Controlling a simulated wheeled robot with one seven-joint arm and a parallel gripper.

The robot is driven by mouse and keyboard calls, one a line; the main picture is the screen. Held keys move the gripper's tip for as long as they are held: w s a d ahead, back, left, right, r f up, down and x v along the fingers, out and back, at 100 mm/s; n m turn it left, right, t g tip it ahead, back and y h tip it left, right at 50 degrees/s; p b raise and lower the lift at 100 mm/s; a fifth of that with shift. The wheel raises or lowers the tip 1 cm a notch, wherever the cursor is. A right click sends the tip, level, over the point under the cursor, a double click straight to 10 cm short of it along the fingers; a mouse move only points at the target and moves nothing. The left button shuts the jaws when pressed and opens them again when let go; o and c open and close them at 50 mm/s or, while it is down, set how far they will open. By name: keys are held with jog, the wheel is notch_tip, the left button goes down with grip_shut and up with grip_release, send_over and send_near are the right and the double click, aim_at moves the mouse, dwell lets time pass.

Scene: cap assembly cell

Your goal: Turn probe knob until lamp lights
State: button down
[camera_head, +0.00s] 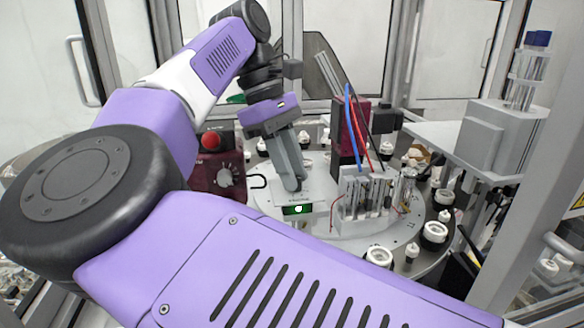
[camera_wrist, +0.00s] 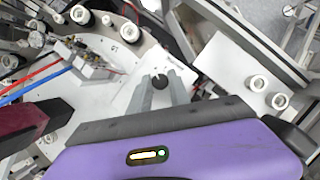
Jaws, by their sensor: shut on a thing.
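My gripper (camera_head: 294,187) reaches down from the upper left onto a pale plate in the middle of the cell. In the wrist view its two grey fingers (camera_wrist: 160,78) stand on either side of a small round black knob (camera_wrist: 159,82), taken as the probe knob, and are shut on it. In the head view the fingers hide the knob. Just in front of the fingertips is a small dark panel (camera_head: 288,210) with a green face and a bright white spot. I cannot tell for sure whether this is the lamp.
A dark red box with a red button (camera_head: 211,139) and a grey dial (camera_head: 224,177) stands left of the gripper. A white fixture (camera_head: 362,200) with blue and red wires stands close on the right. White caps (camera_head: 434,232) sit around the round table's edge.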

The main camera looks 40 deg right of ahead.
aim_at(278, 184)
dwell(0.3)
jog(key=c, duration=1.2)
grip_release()
jog(key=shift+r, duration=0.1)
jog(key=v, duration=0.7)
jog(key=shift+r, duration=0.3)
jog(key=shift+w, duration=0.15)
